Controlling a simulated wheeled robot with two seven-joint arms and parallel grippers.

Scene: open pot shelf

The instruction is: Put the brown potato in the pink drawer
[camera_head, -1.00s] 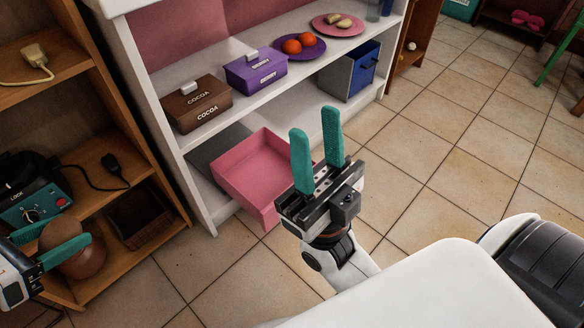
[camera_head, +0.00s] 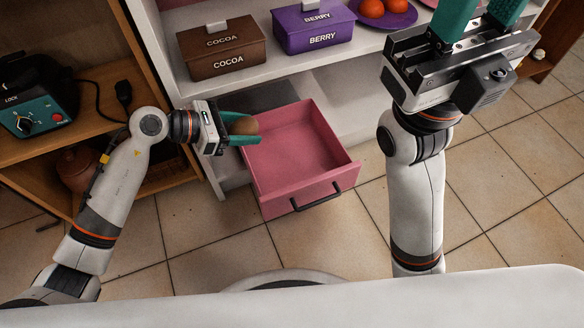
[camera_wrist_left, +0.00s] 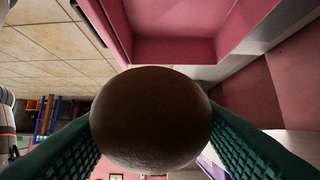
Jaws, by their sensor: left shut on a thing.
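The brown potato (camera_head: 244,125) is between the teal fingers of my left gripper (camera_head: 251,129), which is shut on it. In the left wrist view the potato (camera_wrist_left: 152,118) fills the middle, with a finger pressed on each side. The pink drawer (camera_head: 327,185) is pulled open and looks empty; it also shows beyond the potato in the left wrist view (camera_wrist_left: 175,50). In the head view the potato overlaps the drawer's left back edge; its height above the rim is hard to tell. My right gripper (camera_head: 482,15) is raised at the upper right, fingers apart and empty.
A brown cocoa box (camera_head: 222,50), a purple berry box (camera_head: 313,27) and a purple plate (camera_head: 384,18) with orange-red round items stand on the white shelf above the drawer. A wooden shelf (camera_head: 95,85) with a teal-fronted appliance (camera_head: 38,120) stands left. Floor is clear in front.

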